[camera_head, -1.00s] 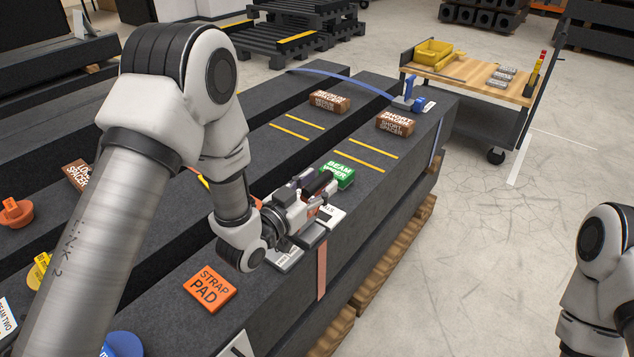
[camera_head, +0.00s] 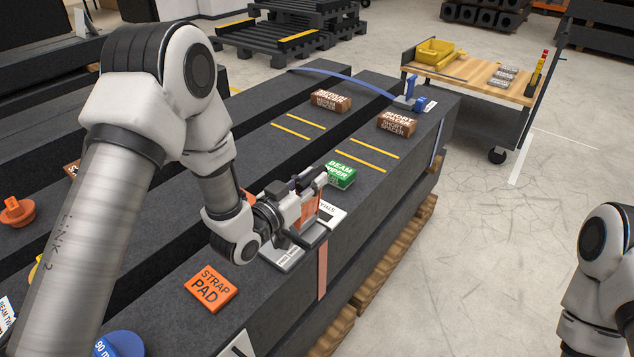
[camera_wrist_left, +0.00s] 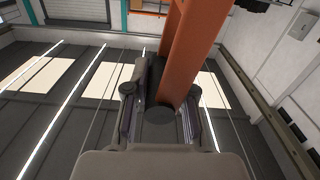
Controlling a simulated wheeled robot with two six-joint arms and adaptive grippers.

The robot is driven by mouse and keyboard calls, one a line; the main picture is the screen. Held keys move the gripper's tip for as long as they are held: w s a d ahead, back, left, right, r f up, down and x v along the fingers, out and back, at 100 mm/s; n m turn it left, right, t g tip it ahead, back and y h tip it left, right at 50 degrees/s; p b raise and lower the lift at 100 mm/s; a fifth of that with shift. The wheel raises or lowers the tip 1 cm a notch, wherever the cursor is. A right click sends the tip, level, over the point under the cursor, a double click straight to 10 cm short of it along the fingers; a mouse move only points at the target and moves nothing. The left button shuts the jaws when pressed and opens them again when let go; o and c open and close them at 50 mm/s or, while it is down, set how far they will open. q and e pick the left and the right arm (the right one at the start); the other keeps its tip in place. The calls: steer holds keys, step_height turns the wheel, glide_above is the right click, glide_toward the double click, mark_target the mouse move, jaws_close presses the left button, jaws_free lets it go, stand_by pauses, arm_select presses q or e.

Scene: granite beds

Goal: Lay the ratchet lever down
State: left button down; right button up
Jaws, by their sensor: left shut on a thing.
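My left gripper (camera_head: 312,190) is shut on the ratchet lever, above the front beam's near edge. The orange lever (camera_head: 308,208) shows partly between and below the fingers, standing steeply over the grey ratchet base (camera_head: 284,257). In the left wrist view the orange lever (camera_wrist_left: 194,45) runs up the picture from a black round part (camera_wrist_left: 160,108) between the two fingers. The fingers hide part of the lever in the head view. A pinkish strap (camera_head: 321,270) hangs down the beam's side below the ratchet. My right gripper is out of view; only part of that arm shows.
An orange strap pad (camera_head: 210,288) lies nearer on the beam. A green beam wiper (camera_head: 340,175) and a white label (camera_head: 331,215) lie just beyond the gripper. Brown spacers (camera_head: 397,123) sit farther along. A cart (camera_head: 480,90) stands at the back right.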

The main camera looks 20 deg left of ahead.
arm_select(q)
steer(key=w+a+f+n+b, duration=0.15)
steer(key=w+a+n, duration=0.25)
steer(key=a+n, duration=0.6)
steer(key=a+f+n+b, duration=0.2)
steer(key=f, duration=0.1)
steer(key=w+a+f+n+b, duration=0.1)
steer(key=a+f+n+b, duration=0.1)
steer(key=f+n, duration=0.1)
steer(key=a+f+n+b, duration=0.2)
steer(key=f, duration=0.2)
steer(key=shift+w+a+f+n, duration=0.1)
steer(key=shift+w+a+n, duration=0.05)
steer(key=shift+w+n, duration=0.2)
steer(key=shift+w+f+n+b, duration=0.1)
steer(key=shift+f+n+b, duration=0.15)
steer(key=shift+f+b, duration=0.2)
steer(key=shift+a+f+b, duration=0.15)
steer(key=shift+f+b, duration=0.4)
steer(key=shift+f, duration=0.25)
steer(key=c, duration=1)
jaws_free()
steer(key=shift+o, duration=0.2)
